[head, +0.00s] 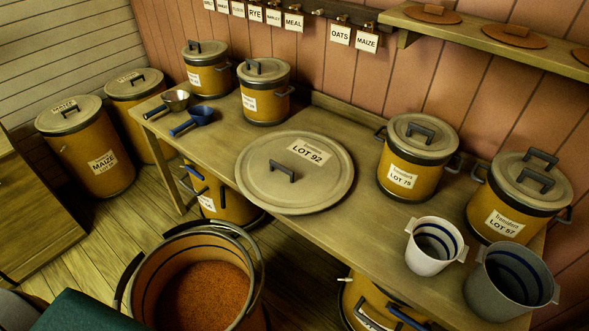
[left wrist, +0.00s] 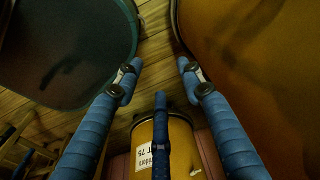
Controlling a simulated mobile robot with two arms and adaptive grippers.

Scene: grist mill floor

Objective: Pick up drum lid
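The drum lid (head: 258,192) is a large round grey-brown disc with a dark bar handle and a "LOT 92" label. It lies flat on the long wooden bench (head: 372,238), handle up. An open drum (head: 146,300) of reddish grain stands on the floor in front of the bench. In the left wrist view my left gripper (left wrist: 156,76) is open, its blue fingers apart with nothing between the tips. I cannot make it out in the head view. The lid is not visible in the left wrist view. My right gripper is in neither view.
Lidded drums stand on the bench at left (head: 264,103) and right (head: 408,158). A blue scoop (head: 196,119), a metal pan (head: 175,101), a white bucket (head: 431,262) and a grey bucket (head: 507,292) are there too.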

